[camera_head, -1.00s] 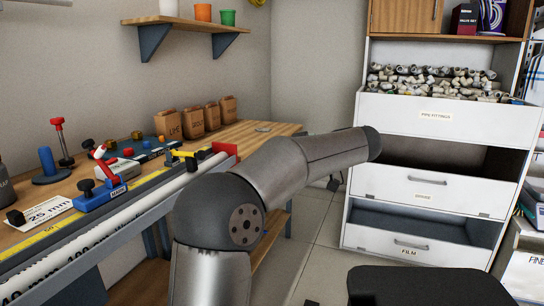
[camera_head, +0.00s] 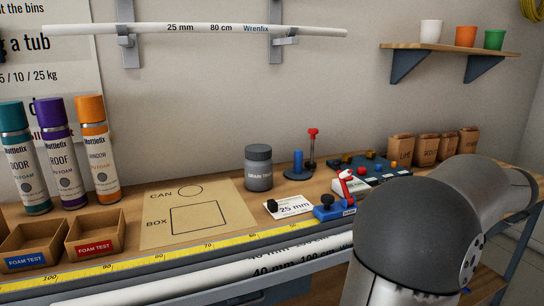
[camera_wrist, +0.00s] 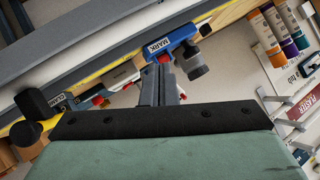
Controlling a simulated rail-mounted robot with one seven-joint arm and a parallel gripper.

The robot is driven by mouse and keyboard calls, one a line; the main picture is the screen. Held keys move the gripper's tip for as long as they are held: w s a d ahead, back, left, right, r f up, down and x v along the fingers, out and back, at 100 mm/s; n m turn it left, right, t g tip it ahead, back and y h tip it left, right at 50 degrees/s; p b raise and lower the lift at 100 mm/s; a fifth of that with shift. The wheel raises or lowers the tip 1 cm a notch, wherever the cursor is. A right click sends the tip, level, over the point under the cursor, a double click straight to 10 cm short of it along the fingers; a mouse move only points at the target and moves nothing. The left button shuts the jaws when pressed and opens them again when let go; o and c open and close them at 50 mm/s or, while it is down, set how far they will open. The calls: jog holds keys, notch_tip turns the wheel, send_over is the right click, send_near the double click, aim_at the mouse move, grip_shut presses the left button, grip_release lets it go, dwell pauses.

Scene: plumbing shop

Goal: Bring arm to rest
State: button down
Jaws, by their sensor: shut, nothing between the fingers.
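My arm (camera_head: 420,225) stands at the right of the head view, its grey links bent over the right part of the workbench (camera_head: 140,268). My gripper is outside the head view. In the wrist view my gripper (camera_wrist: 163,78) has its two narrow fingers together, with nothing between them. Behind the fingertips in that view is the blue MARK tool (camera_wrist: 172,42); the gap between them cannot be judged. The same blue tool shows in the head view (camera_head: 335,210) beside my arm.
Foam cans (camera_head: 62,155), open foam test boxes (camera_head: 95,232), a grey jar (camera_head: 258,170) and a cardboard template (camera_head: 195,215) stand or lie on the bench. A long pipe (camera_head: 200,29) hangs on wall brackets. A shelf with cups (camera_head: 465,37) is at upper right.

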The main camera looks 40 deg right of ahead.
jog(key=w+a+g+y+p, duration=0.1)
jog(key=w+a, duration=0.2)
jog(key=a, duration=0.1)
jog(key=w+a+r+g+p, duration=0.1)
jog(key=w+a+p, duration=0.1)
jog(key=a, duration=0.1)
jog(key=w+a+r+g+y+p, duration=0.1)
jog(key=w+a, duration=0.2)
jog(key=a, duration=0.1)
jog(key=shift+w+a+g+y+p, duration=0.3)
jog(key=shift+a, duration=0.05)
jog(key=w+a+g+p, duration=0.35)
jog(key=a+p, duration=0.25)
jog(key=a, duration=0.7)
jog(key=s+a+n+g+h+p, duration=0.2)
jog(key=s+a+p, duration=0.2)
jog(key=a, duration=0.5)
jog(key=s+a+n+g+h+p, duration=0.2)
jog(key=s+a+h+p, duration=0.1)
jog(key=a+p, duration=0.4)
jog(key=s+a, duration=0.1)
jog(key=a, duration=0.2)
jog(key=shift+s+r, duration=0.3)
